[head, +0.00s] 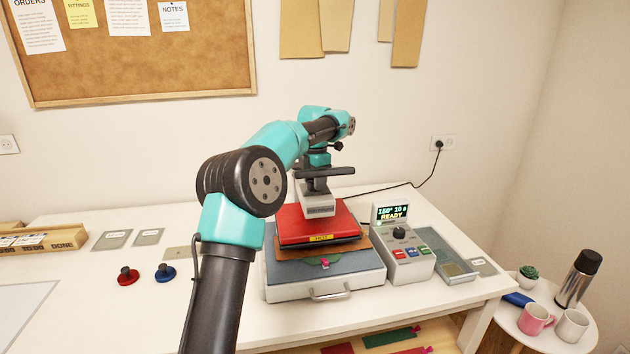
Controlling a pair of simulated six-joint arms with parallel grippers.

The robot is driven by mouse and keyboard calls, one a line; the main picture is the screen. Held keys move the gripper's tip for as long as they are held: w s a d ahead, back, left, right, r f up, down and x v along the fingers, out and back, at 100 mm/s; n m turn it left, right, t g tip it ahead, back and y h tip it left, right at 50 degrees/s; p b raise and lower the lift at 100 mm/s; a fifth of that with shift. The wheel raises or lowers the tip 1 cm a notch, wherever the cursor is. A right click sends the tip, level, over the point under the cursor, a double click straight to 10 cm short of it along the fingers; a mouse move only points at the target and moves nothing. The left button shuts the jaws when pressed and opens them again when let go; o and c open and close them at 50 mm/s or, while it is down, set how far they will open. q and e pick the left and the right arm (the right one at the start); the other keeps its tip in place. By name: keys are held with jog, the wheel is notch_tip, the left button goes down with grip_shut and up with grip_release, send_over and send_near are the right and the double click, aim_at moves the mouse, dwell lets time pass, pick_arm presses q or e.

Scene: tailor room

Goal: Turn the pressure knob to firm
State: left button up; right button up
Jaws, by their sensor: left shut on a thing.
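The heat press has a red upper plate (290,224) with a yellow label, over a grey base (280,275). A light grey housing (318,207) stands on the red plate. My left gripper (314,186) points down at the housing's top. It is shut on what appears to be the pressure knob, which the fingers and wrist almost wholly hide. The knob's setting cannot be read. My right gripper is not in view.
A control box (408,265) with a lit display (391,214), a black dial (400,233) and coloured buttons stands right of the press. Red (128,276) and blue (165,273) knobbed discs lie left. Mugs (536,319) and a flask (578,280) stand on a side table.

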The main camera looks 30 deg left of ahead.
pick_arm(q)
jog(key=shift+m, duration=0.4)
jog(key=m, duration=1.1)
jog(key=shift+m, duration=0.3)
dwell(0.4)
jog(key=o, duration=0.9)
